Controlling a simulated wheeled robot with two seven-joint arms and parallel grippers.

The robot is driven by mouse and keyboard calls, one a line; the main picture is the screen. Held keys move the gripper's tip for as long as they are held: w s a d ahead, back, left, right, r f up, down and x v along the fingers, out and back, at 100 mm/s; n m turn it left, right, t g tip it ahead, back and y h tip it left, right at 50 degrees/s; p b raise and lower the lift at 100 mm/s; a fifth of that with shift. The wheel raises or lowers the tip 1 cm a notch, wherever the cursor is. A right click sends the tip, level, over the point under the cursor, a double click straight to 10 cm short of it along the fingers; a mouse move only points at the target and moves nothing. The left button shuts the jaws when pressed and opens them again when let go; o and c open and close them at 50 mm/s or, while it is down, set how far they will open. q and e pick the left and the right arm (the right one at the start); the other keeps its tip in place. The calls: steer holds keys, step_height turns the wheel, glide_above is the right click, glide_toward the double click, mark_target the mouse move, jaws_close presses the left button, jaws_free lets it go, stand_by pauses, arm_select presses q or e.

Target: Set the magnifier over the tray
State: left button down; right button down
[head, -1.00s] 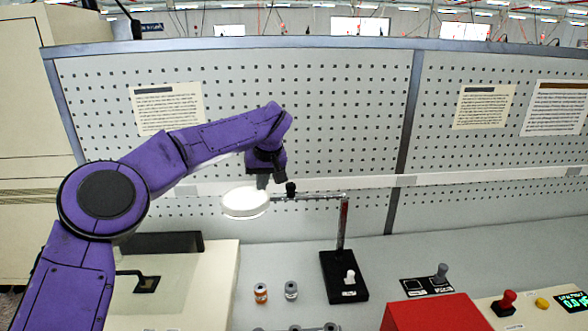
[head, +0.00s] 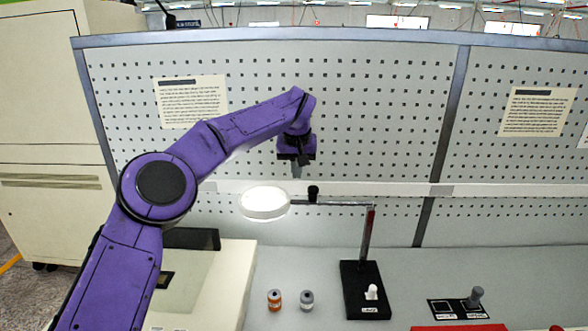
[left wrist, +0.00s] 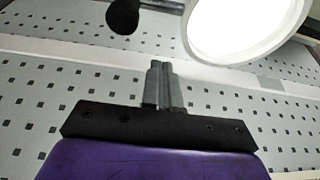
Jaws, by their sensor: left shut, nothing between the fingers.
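The magnifier has a bright white round head (head: 265,203) on a horizontal arm with a black knob (head: 313,192). A post rises from its black base (head: 350,292), which has a small white knob. In the left wrist view the glowing head (left wrist: 245,22) is at the upper right and the black knob (left wrist: 123,16) at the upper left. My left gripper (head: 297,172) points down, shut and empty, just above the magnifier's arm between head and knob. Its closed fingers show in the left wrist view (left wrist: 165,75), apart from the head. My right gripper is out of view.
An orange-and-white spool (head: 274,300) and a grey spool (head: 307,300) stand left of the base. A grey-knobbed control (head: 475,297) and a red surface (head: 460,328) are at right. A pegboard wall (head: 390,110) stands behind.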

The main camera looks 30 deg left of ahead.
arm_select(q)
steer(key=f, duration=0.1)
steer(key=s+f, duration=0.1)
steer(key=f, duration=0.3)
steer(key=shift+s+d+f, duration=0.25)
steer(key=shift+s+d, duration=0.1)
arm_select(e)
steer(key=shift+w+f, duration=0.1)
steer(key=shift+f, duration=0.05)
arm_select(q)
steer(key=shift+s+r, duration=0.1)
steer(key=shift+s, duration=0.1)
